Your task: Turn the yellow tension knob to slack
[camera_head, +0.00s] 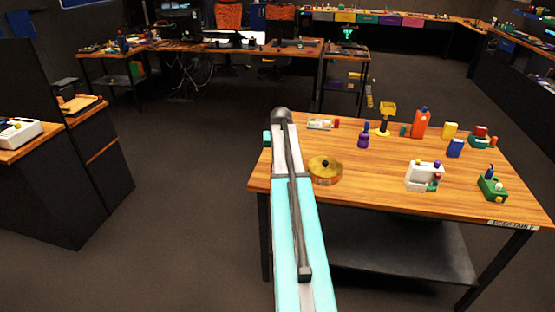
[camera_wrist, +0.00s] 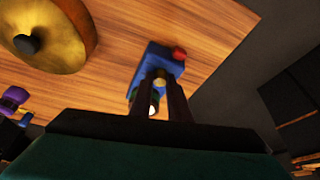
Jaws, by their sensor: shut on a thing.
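In the wrist view, a blue panel (camera_wrist: 152,57) lies on the wooden table. It has a red knob or button (camera_wrist: 179,53) at one corner and a yellow knob (camera_wrist: 160,75) nearer its middle. My gripper (camera_wrist: 160,83) reaches over the panel, its two dark fingers on either side of the yellow knob and shut on it. A whitish round part (camera_wrist: 154,96) shows between the fingers. The knob's pointer and any markings cannot be made out. In the head view, my arm hides the panel and the fingers.
A round brass-coloured disc with a dark centre knob (camera_head: 325,164) stands close to the panel; it also shows in the wrist view (camera_wrist: 50,38). Several small objects fill the table's right half. The table edge is close beside the panel.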

